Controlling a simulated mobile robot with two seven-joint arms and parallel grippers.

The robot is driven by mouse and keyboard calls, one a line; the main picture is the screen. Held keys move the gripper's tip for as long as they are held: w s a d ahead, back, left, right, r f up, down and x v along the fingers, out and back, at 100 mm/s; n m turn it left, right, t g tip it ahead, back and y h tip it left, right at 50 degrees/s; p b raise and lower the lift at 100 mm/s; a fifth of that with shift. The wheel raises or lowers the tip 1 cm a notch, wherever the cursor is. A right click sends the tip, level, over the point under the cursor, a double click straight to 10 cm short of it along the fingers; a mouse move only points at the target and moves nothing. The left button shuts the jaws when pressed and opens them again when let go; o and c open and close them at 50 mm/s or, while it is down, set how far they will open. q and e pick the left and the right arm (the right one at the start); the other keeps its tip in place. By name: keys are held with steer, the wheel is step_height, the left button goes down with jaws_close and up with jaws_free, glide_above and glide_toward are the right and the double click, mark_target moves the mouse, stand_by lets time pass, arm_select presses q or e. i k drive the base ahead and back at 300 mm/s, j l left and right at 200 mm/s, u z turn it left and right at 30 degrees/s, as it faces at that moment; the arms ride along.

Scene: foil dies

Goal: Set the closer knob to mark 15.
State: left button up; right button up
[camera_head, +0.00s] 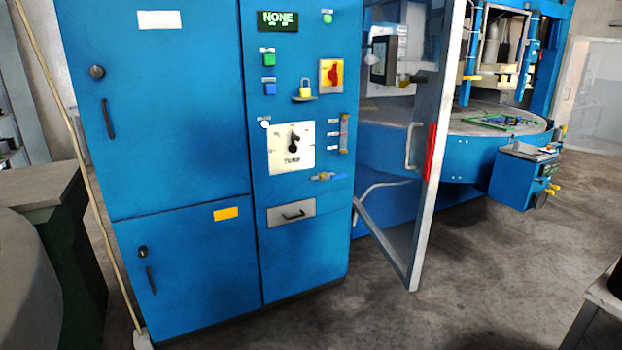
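A black knob (293,143) sits on a white square dial plate (304,160) on the front of the blue cabinet. Its narrow end appears to point roughly upward. The marks around it are too small to read, so I cannot tell which mark it is at. A red rotary switch (332,74) on a yellow plate is higher up and to the right. Neither of my grippers is in view.
A framed door (424,150) stands open to the right. Foreground floor (450,310) is clear.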

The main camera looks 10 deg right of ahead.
mark_target(369, 60)
steer(key=i+j+z, duration=0.2)
steer(key=i+z, duration=0.2)
steer(key=i+j+z, duration=0.5)
steer(key=i+z, duration=0.15)
steer(key=i, duration=0.25)
steer(key=i+j+z, duration=0.25)
steer(key=i, duration=0.25)
steer(key=i+j+z, duration=0.25)
steer(key=i, duration=0.2)
steer(key=l, duration=0.1)
